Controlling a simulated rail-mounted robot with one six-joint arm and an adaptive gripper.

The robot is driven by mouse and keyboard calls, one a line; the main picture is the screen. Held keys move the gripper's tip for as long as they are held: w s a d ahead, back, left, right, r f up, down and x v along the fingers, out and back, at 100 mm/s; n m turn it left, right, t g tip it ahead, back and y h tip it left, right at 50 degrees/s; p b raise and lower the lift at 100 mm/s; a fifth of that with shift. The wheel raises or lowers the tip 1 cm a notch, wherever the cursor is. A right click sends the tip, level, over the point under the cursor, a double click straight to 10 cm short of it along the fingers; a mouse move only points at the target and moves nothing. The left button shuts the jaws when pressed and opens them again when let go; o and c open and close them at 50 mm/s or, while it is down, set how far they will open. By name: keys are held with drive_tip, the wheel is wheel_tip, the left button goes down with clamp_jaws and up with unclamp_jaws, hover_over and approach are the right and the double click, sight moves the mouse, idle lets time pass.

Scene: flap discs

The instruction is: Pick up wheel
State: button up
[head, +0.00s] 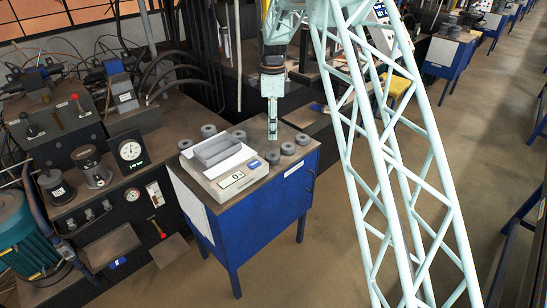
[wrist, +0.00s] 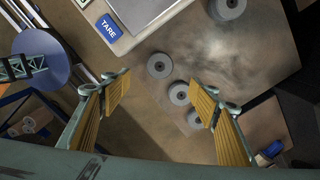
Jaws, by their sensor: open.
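Several grey wheels with centre holes lie on the worktop. Three sit in a row near its right front edge: one wheel (head: 302,139), a middle wheel (head: 287,149) and a wheel (head: 272,158) nearest the scale. In the wrist view the row shows as a wheel (wrist: 160,65), a wheel (wrist: 179,93) and a wheel (wrist: 195,118). More wheels (head: 208,130) lie at the back; one shows at the top of the wrist view (wrist: 229,7). My gripper (wrist: 161,86) is open and empty, pointing down above the worktop, with the row between its fingers in the wrist view.
A scale (head: 230,178) with a grey tray (head: 217,151) stands left of the row; its blue TARE button (wrist: 109,27) shows in the wrist view. All stand on a blue cabinet (head: 265,208). Machinery with gauges (head: 131,151) is at the left. The floor aisle at right is open.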

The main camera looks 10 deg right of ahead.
drive_tip(key=shift+w+f, duration=0.15)
drive_tip(key=shift+f, duration=0.15)
drive_tip(key=shift+f, duration=0.15)
hover_over(273, 155)
wheel_tip(273, 155, down, 8)
drive_tip(key=shift+w+r, duration=0.1)
drive_tip(key=shift+f, duration=0.2)
idle(0.4)
drive_tip(key=shift+s+a+f, duration=0.1)
drive_tip(key=shift+f, duration=1.25)
drive_tip(key=shift+s+f, duration=0.1)
drive_tip(key=shift+f, duration=1.2)
